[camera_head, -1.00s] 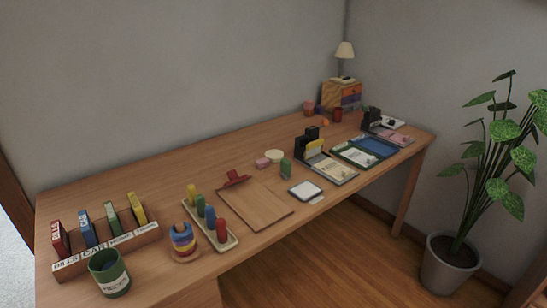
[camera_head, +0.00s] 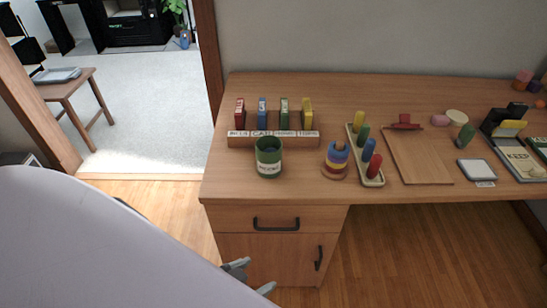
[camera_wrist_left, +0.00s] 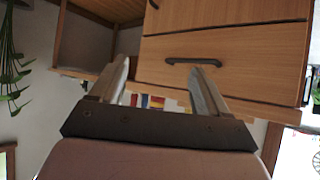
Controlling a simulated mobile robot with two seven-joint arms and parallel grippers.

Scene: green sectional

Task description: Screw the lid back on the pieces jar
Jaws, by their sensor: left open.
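My left gripper (camera_head: 251,277) is open and empty, low in front of the desk's cabinet, below the desktop and apart from the jar. The left wrist view shows its two fingers (camera_wrist_left: 163,78) spread, with a drawer front beyond. My right gripper is not in view.
A wooden rack (camera_head: 273,139) with several coloured blocks stands just behind the jar. The desktop left of the jar is clear. A drawer (camera_head: 275,219) sits below.

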